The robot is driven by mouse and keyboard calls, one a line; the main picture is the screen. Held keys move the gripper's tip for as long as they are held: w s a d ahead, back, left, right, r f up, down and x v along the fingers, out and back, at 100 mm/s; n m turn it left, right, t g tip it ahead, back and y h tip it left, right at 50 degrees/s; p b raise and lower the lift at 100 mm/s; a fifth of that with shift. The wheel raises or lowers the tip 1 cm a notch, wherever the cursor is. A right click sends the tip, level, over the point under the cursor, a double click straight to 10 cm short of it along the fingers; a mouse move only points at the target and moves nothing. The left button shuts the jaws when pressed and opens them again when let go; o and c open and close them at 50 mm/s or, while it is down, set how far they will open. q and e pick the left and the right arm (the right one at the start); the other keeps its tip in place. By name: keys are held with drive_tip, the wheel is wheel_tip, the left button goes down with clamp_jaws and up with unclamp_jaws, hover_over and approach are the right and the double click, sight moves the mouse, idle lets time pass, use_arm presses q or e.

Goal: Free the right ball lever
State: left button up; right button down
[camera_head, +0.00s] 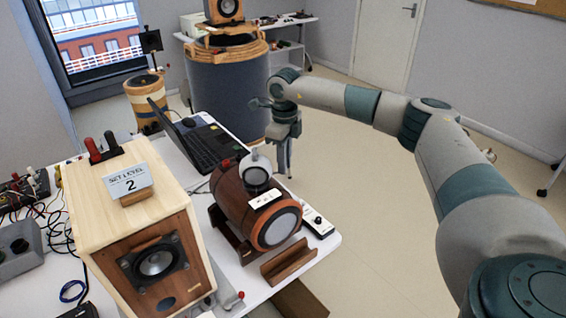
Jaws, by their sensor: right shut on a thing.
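A brown wooden drum-shaped unit (238,202) lies on a wooden cradle near the table's right edge. It has a grey round front, a white round part (257,172) on top and a small white label (265,199). My right gripper (287,170) points down at the drum's far right side. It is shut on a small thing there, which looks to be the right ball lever. The lever itself is too small and covered to make out. My left gripper is not in view.
A wooden speaker box (142,210) with a "SET LEVEL 2" card (130,182) stands left of the drum. A laptop (195,140) is behind. A small white control box (318,222) and a wooden block (288,262) lie at the right edge. The floor (360,210) to the right is clear.

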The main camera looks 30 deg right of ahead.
drive_tip(key=m, duration=0.2)
drive_tip(key=s+m+b, duration=0.1)
drive_tip(key=shift+s+a+m, duration=0.1)
drive_tip(key=shift+a+m, duration=0.3)
drive_tip(key=m, duration=0.1)
drive_tip(key=a+m+b, duration=0.1)
drive_tip(key=m, duration=0.1)
drive_tip(key=shift+s, duration=0.35)
drive_tip(key=shift+m, duration=0.3)
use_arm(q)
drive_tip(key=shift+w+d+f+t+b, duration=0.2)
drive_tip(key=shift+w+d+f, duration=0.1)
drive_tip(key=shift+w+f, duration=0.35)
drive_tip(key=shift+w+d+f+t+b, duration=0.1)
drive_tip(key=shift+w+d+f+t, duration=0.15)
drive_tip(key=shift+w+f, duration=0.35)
use_arm(e)
drive_tip(key=shift+s+a+m, duration=0.15)
drive_tip(key=shift+a+m, duration=0.1)
drive_tip(key=shift+m, duration=0.35)
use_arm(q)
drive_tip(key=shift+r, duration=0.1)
use_arm(e)
drive_tip(key=c, duration=1.7)
unclamp_jaws()
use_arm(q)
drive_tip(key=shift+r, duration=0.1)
use_arm(e)
drive_tip(key=shift+r, duration=0.1)
